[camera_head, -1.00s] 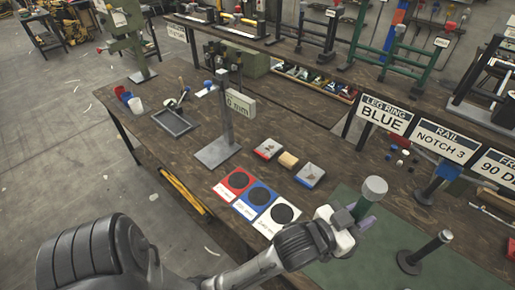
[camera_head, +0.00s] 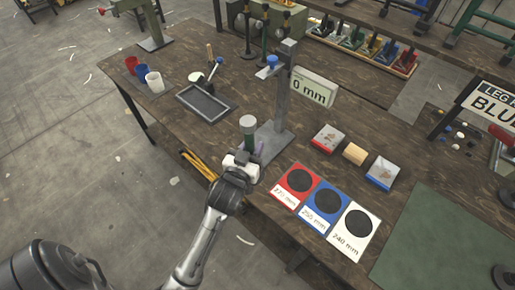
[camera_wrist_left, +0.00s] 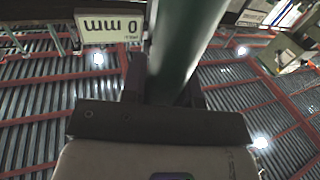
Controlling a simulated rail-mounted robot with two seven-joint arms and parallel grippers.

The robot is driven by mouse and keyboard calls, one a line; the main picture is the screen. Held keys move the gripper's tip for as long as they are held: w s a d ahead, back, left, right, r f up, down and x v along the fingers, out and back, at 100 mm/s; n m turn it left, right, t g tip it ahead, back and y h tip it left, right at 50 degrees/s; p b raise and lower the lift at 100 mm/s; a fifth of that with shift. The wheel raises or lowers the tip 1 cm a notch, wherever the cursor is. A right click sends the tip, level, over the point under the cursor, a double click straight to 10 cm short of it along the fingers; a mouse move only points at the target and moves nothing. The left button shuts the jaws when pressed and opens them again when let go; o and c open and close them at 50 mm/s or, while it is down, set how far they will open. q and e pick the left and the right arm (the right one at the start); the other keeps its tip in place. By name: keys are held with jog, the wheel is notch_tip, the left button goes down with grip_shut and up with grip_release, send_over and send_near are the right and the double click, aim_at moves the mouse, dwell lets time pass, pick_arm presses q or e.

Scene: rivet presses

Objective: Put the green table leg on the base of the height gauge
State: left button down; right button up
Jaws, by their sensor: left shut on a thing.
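The green table leg (camera_head: 249,139), with a pale grey round top, stands upright in my left gripper (camera_head: 246,157). In the left wrist view the green leg (camera_wrist_left: 186,45) runs between the two fingers, which are shut on it. The height gauge (camera_head: 282,95) is a grey post on a flat grey base (camera_head: 276,143), with a sign reading 0 mm (camera_head: 314,89). The leg is at the left edge of the base in the head view. Its lower end is hidden by the gripper, so I cannot tell whether it touches the base. My right gripper is out of view.
Red, blue and white marked cards (camera_head: 326,207) lie right of the gripper. Small blocks (camera_head: 354,153) lie behind them. A dark tray (camera_head: 206,103) and several cups (camera_head: 154,81) are at the left. A green mat (camera_head: 432,235) covers the right front.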

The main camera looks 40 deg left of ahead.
pick_arm(q)
jog(key=shift+n+y, duration=0.3)
jog(key=shift+y, duration=0.1)
jog(key=f, duration=0.1)
jog(key=a+f, duration=0.1)
jog(key=f, duration=0.1)
jog(key=f+b, duration=0.1)
jog(key=shift+s+a+f, duration=0.2)
jog(key=shift+a+f, duration=0.05)
jog(key=shift+a, duration=0.15)
jog(key=f+b+x, duration=0.2)
jog(key=x, duration=0.6)
jog(key=f+b+x, duration=0.1)
jog(key=f+x, duration=0.1)
jog(key=x, duration=0.7)
jog(key=shift+a+g+b, duration=0.3)
jog(key=shift+a+b, duration=0.1)
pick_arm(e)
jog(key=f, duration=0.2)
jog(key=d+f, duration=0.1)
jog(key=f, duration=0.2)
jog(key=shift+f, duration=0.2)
pick_arm(q)
jog(key=shift+f, duration=0.15)
jog(key=c, duration=0.9)
grip_release()
jog(key=shift+o, duration=0.2)
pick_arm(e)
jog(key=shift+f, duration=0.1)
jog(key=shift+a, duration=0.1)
